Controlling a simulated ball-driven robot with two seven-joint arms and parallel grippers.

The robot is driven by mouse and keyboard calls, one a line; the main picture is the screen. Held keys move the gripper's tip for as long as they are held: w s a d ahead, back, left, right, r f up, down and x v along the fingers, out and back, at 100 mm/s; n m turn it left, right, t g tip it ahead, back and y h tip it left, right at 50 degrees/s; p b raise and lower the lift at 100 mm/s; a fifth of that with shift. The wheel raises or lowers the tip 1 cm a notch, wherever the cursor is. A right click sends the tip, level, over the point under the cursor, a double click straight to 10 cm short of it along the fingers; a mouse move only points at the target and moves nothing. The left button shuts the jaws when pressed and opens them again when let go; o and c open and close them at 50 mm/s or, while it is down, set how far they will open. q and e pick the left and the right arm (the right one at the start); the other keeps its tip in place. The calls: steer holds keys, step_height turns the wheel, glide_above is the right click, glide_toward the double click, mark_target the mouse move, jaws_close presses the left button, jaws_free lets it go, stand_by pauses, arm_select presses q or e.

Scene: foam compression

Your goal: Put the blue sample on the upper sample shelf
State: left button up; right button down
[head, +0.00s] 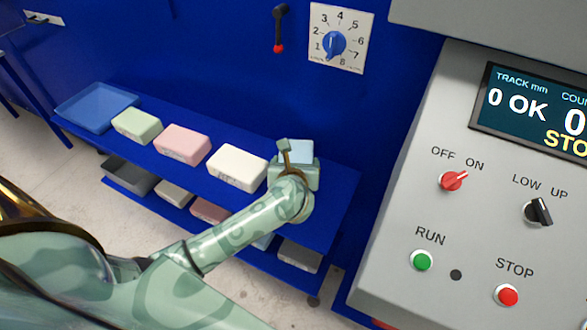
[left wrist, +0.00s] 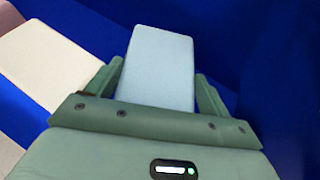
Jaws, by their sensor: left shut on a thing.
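The light blue sample (head: 300,151) is at the right part of the blue upper sample shelf (head: 335,200), to the right of the white sample (head: 238,167). My left gripper (head: 293,160) is shut on the blue sample. In the left wrist view the blue sample (left wrist: 158,68) stands between the two green fingers (left wrist: 155,90). The gripper hides the sample's lower part, so I cannot tell whether it touches the shelf. My right gripper is not in view.
Along the upper shelf stand a pink sample (head: 183,142), a green sample (head: 137,125) and a blue tray (head: 95,105). A lower shelf holds more blocks, including a grey one (head: 300,254). A grey control panel (head: 480,240) stands at the right.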

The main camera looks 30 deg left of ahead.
arm_select(q)
step_height(320, 180, down, 3)
steer(key=shift+r+b, duration=0.2)
steer(key=shift+b, duration=0.1)
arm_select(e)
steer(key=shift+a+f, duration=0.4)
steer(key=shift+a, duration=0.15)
arm_select(q)
steer(key=shift+s+f, duration=0.1)
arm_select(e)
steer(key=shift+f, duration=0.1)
arm_select(q)
steer(key=o, duration=0.9)
steer(key=p+v, duration=0.2)
steer(key=v, duration=1)
steer(key=shift+p, duration=0.35)
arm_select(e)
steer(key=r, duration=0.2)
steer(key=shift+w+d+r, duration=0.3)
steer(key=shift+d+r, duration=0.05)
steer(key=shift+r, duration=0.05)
